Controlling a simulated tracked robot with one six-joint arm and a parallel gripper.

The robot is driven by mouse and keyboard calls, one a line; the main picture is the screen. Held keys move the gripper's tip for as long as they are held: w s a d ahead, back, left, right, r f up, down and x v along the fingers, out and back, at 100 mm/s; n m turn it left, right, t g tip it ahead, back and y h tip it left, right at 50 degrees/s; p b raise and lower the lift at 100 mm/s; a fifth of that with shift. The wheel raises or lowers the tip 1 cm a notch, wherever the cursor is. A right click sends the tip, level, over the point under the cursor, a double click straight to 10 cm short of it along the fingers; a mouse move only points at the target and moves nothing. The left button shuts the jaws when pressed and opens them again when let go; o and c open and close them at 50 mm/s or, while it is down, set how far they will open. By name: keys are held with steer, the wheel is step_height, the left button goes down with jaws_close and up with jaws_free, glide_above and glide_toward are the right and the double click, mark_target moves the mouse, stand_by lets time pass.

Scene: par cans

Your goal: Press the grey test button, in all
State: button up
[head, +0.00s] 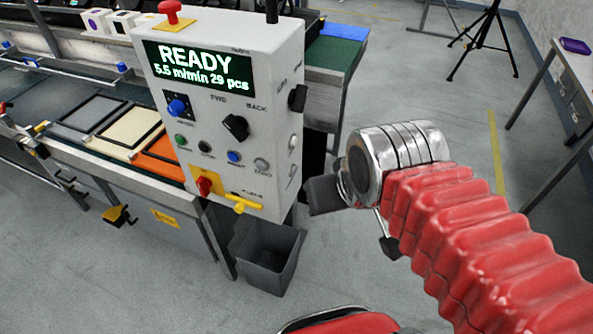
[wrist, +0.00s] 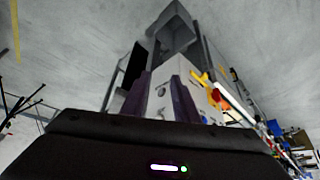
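The white control box (head: 225,120) stands left of centre in the head view, its screen reading "READY 5.5 m/min 29 pcs". A grey button (head: 262,164) is at the right end of the lower button row, beside a blue button (head: 234,157).
A grey bin (head: 268,252) stands below.

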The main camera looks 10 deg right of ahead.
jaws_close()
stand_by(1.4)
